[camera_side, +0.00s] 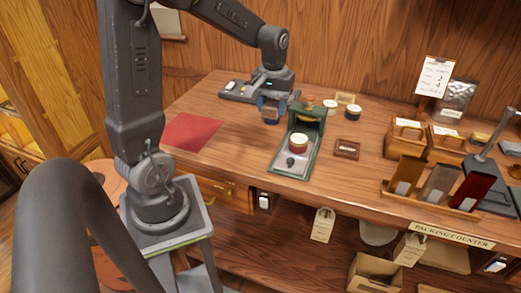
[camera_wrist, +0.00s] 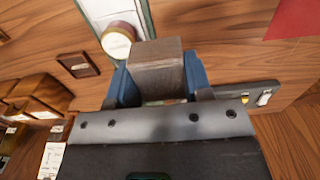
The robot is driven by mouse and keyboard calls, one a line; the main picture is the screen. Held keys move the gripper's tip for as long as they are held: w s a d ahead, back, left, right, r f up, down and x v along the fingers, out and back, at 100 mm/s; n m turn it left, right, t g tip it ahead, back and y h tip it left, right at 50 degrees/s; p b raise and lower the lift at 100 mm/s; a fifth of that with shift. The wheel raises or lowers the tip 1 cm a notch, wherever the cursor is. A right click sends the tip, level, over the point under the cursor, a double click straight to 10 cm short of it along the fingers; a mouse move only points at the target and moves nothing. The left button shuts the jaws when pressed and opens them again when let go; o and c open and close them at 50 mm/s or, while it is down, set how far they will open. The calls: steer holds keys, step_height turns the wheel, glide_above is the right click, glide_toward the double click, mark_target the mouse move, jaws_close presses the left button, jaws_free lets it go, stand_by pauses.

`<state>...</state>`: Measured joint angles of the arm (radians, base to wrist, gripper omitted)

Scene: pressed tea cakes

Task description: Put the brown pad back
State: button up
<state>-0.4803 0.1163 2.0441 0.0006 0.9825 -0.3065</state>
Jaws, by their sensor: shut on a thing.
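My gripper (camera_side: 270,111), with blue fingers, is above the counter, left of the green press. In the wrist view my gripper (camera_wrist: 160,82) is shut on a brown block, which I take as the brown pad (camera_wrist: 157,66). The pad sits between the two fingers, its broad face towards the camera. In the side view the pad is mostly hidden by the fingers. A small dark brown tray (camera_side: 346,149) with a pale label lies right of the press; it also shows in the wrist view (camera_wrist: 78,65).
The green press (camera_side: 308,115) has a round tea cake (camera_side: 299,143) on its plate. A red mat (camera_side: 190,131) lies at the left. Wooden boxes (camera_side: 404,137) and a rack of brown, grey and red packets (camera_side: 428,199) stand at the right. Small round jars stand behind the press.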

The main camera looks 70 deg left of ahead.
steer(key=s+a+f, duration=0.1)
steer(key=s+a, duration=0.2)
steer(key=s, duration=0.5)
steer(key=s+a+f, duration=0.1)
steer(key=s+a, duration=0.3)
steer(key=s, duration=0.4)
glide_above(250, 156)
step_height(250, 156, down, 7)
steer(key=shift+r, duration=0.1)
steer(key=shift+f, duration=2.1)
steer(key=shift+f, duration=0.15)
steer(key=o, duration=0.9)
